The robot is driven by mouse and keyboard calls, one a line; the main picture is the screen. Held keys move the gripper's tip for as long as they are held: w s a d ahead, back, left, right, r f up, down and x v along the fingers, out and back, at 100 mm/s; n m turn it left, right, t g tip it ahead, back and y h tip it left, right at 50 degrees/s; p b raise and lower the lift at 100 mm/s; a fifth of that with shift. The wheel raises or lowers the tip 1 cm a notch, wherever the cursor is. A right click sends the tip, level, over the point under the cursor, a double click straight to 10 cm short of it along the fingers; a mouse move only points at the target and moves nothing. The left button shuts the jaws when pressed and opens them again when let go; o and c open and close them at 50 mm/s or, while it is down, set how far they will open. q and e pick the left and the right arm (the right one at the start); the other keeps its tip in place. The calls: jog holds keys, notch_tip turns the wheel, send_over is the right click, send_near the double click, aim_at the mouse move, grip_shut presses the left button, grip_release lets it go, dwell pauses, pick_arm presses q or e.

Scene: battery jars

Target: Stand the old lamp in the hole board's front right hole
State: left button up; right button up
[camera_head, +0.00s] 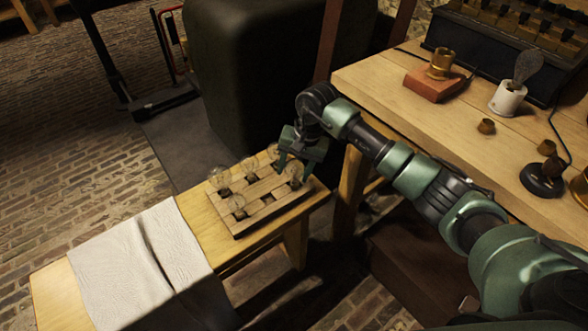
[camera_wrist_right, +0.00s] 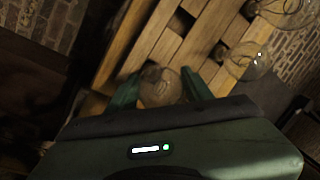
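A clear glass lamp (camera_head: 294,172) stands at the hole board's front right hole, and its globe also shows in the right wrist view (camera_wrist_right: 160,92). I take it for the old lamp; its base is mostly hidden. My right gripper (camera_head: 293,170) points down over it, with its green fingers (camera_wrist_right: 161,82) close against both sides of the globe, apparently shut on it. The wooden hole board (camera_head: 272,212) lies on the bench, with several other clear lamps (camera_head: 238,202) standing in it to the left and behind. My left gripper is not in view.
A white cloth (camera_head: 140,265) covers the bench's left part. A dark green bulk (camera_head: 245,80) stands behind.

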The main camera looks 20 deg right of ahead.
jog(key=o, duration=0.3)
jog(key=shift+r, duration=0.1)
notch_tip(320, 180, up, 4)
jog(key=p, duration=0.4)
jog(key=shift+a, duration=0.1)
jog(key=shift+r+p, duration=0.3)
jog(key=shift+p, duration=0.05)
notch_tip(320, 180, up, 13)
jog(key=n+p, duration=0.1)
jog(key=p, duration=0.6)
notch_tip(320, 180, up, 13)
jog(key=n+p, duration=0.2)
jog(key=p, duration=0.5)
send_over(292, 162)
jog(key=s, duration=0.5)
jog(key=shift+s+d+f, duration=0.15)
jog(key=shift+s+d, duration=0.05)
jog(key=shift+d, duration=0.2)
